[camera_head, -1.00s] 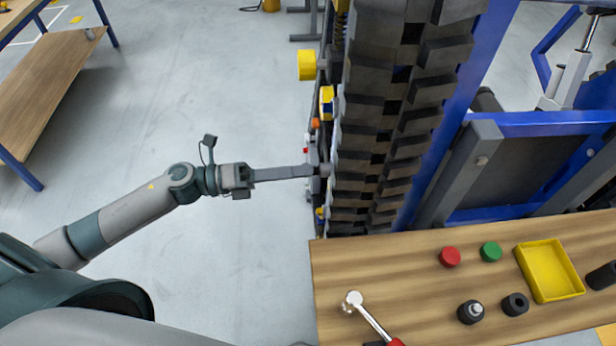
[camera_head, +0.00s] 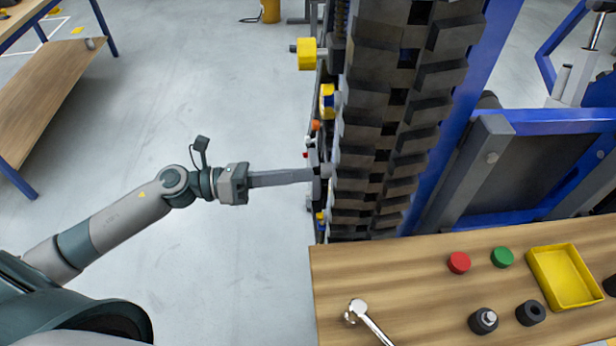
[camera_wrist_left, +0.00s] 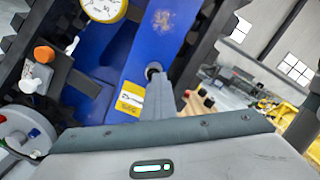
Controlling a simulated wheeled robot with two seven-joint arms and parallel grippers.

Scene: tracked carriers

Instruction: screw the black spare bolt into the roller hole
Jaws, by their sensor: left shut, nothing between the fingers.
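My left gripper (camera_head: 312,174) reaches in from the left to the side of the tracked carrier (camera_head: 385,150); its long narrow fingers are shut and empty. In the left wrist view the shut fingers (camera_wrist_left: 157,98) point at a dark round hole (camera_wrist_left: 153,71) in the blue side frame. I cannot tell whether the tips touch it or stop just short. On the wooden bench, a black round piece with a grey stud (camera_head: 483,320) stands beside a black ring (camera_head: 530,312). I cannot tell which black piece is the spare bolt. My right gripper is not in view.
The bench (camera_head: 400,280) also carries a red cap (camera_head: 459,262), a green cap (camera_head: 502,257), a yellow tray (camera_head: 563,277) and a chrome tool (camera_head: 366,318). A gauge (camera_wrist_left: 104,8) and an orange knob (camera_wrist_left: 43,54) sit near my fingers.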

